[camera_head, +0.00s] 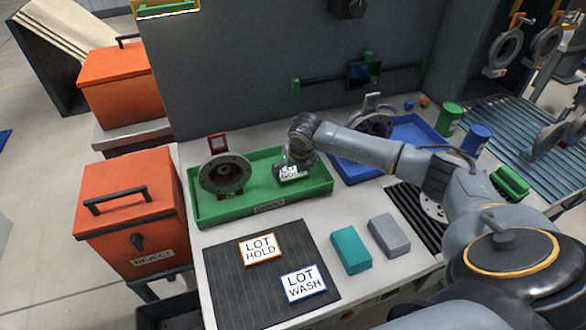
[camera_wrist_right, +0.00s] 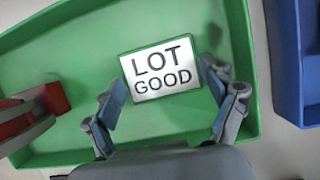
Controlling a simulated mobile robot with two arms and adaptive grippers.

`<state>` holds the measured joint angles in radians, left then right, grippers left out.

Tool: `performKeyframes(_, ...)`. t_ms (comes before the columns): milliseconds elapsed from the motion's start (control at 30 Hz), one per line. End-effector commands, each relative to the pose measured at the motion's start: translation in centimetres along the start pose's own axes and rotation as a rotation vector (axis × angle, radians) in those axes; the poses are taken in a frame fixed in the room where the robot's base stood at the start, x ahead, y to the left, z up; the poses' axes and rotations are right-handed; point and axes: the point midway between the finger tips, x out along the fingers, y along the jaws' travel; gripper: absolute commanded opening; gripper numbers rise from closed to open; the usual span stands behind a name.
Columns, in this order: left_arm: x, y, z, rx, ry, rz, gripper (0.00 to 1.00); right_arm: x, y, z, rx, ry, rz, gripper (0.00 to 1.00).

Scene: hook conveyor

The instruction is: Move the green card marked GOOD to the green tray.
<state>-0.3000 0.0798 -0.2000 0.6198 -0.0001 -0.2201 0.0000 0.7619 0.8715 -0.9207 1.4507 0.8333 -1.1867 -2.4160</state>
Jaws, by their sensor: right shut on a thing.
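The green-edged white card reading LOT GOOD (camera_wrist_right: 162,72) is between the fingers of my right gripper (camera_wrist_right: 163,90), which is shut on it. In the head view this gripper (camera_head: 293,168) and the card (camera_head: 289,172) are over the right half of the green tray (camera_head: 226,212). The tray also shows behind the card in the right wrist view (camera_wrist_right: 150,150). I cannot tell whether the card touches the tray floor. My left gripper is out of view.
A grey round flanged part (camera_head: 224,174) stands in the tray's left half. A blue tray (camera_head: 425,134) is to the right. LOT HOLD (camera_head: 261,249) and LOT WASH (camera_head: 303,283) cards lie on a dark mat (camera_head: 232,290). Teal (camera_head: 351,250) and grey (camera_head: 389,235) blocks sit in front.

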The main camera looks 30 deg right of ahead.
Motion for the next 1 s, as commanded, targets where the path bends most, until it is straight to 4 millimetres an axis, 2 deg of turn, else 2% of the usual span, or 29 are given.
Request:
performKeyframes(33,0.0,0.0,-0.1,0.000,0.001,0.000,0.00,0.1,0.0,-0.1,0.000,0.000,0.000,0.86)
performKeyframes(100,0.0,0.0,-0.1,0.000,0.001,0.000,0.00,0.1,0.0,0.0,0.000,0.000,0.000,1.00)
performKeyframes(567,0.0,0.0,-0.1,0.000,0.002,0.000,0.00,-0.5,0.0,0.1,0.000,-0.001,0.000,1.00)
performKeyframes(667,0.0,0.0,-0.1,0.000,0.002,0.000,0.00,-1.8,0.0,0.1,-0.002,-0.003,0.001,1.00)
performKeyframes(1000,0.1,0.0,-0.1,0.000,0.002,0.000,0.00,-8.8,-0.1,0.1,-0.002,-0.003,-0.001,1.00)
